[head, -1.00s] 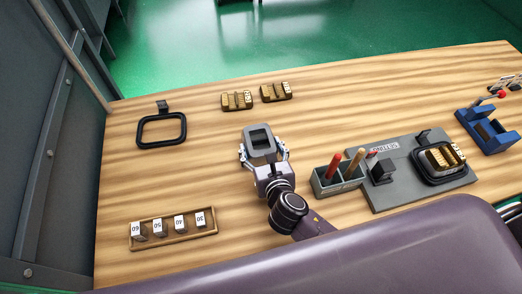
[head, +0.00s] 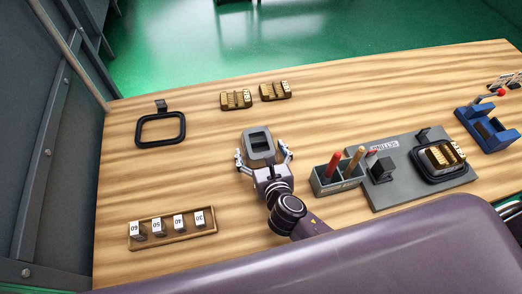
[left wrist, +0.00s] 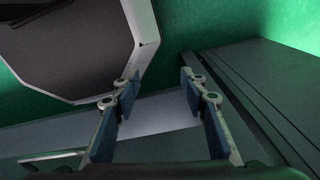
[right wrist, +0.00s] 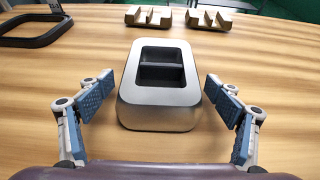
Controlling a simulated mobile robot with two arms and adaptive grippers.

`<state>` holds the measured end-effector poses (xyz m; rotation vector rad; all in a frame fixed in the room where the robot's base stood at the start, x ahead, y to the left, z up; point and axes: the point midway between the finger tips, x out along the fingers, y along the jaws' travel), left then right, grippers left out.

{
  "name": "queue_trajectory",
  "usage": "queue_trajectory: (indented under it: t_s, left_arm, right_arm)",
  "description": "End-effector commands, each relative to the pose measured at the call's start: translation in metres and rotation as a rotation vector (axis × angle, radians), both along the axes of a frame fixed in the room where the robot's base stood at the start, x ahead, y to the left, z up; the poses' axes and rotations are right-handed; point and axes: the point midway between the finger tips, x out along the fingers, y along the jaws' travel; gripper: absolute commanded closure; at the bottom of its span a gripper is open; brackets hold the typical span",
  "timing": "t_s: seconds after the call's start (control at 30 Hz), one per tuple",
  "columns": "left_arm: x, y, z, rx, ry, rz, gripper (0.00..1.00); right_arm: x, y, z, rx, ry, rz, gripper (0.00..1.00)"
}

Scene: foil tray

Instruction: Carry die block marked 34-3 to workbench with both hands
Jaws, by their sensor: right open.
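A grey metal block (head: 258,135) with a dark two-part hollow sits on the wooden workbench (head: 330,110). It also shows in the right wrist view (right wrist: 160,97). My right gripper (head: 264,153) is open, with one finger on each side of the block's near end and visible gaps to both. Two brass-coloured blocks (head: 236,99) (head: 275,90) lie at the back of the bench. Another brass block (head: 442,155) sits in a dark frame on a grey setting plate (head: 400,192). I cannot read 34-3 on any block. My left gripper (left wrist: 160,88) is open and empty, off the head view.
A black square frame (head: 183,129) lies at the back left. A wooden tray (head: 190,237) holds several numbered cubes at the front left. A grey tool holder (head: 323,187) stands right of my right gripper. A blue stand (head: 466,118) is at the far right. The left-centre bench is clear.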

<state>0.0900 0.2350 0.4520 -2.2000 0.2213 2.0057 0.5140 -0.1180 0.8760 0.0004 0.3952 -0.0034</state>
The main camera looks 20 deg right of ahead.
Motion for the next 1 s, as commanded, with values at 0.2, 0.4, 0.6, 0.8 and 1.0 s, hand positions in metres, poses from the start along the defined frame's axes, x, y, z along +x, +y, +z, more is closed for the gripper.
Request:
queue_trajectory:
  t_s: [0.2, 0.4, 0.6, 0.8, 1.0]
  left_arm:
    - [0.0, 0.0, -0.001, 0.0, 0.0, 0.0, 0.6]
    - [0.0, 0.0, -0.005, 0.0, 0.0, 0.001, 0.6]
    - [0.0, 0.0, -0.01, 0.0, 0.001, 0.001, 0.6]
    - [0.0, 0.0, -0.011, 0.0, 0.001, 0.001, 0.6]
    - [-0.001, 0.0, -0.012, 0.0, 0.001, 0.001, 0.6]
  right_arm:
    - [-0.017, 0.0, 0.007, -0.001, 0.001, 0.001, 0.16]
    - [-0.055, 0.0, 0.022, 0.001, 0.001, 0.002, 0.16]
    - [-0.09, 0.0, 0.037, 0.0, 0.002, 0.001, 0.16]
    - [-0.108, 0.0, 0.046, 0.0, 0.0, 0.0, 0.16]
    - [-0.111, 0.0, 0.048, 0.0, -0.001, 0.0, 0.16]
